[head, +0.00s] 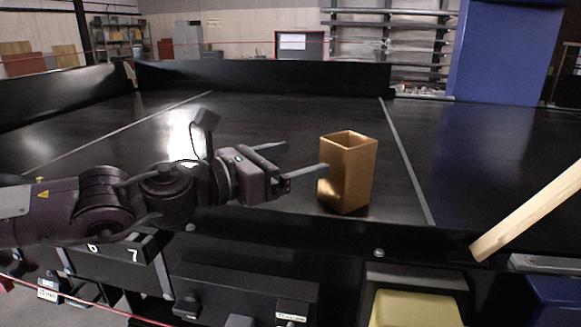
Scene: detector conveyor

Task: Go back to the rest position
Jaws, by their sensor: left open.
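My left gripper (302,160) reaches in from the left over the black conveyor (270,120). Its two fingers are spread apart with nothing between them. A tan, open-topped square box (346,178) stands upright on the conveyor, just right of the gripper. The nearer fingertip overlaps the box's left edge in the view; I cannot tell whether it touches. My right gripper is not in view.
A light wooden bar (530,212) slants in at the right. A yellow bin (415,309) sits below the conveyor's front edge. Black side walls (262,76) bound the belt at the back and left. A blue pillar (502,52) stands behind. The belt behind the box is clear.

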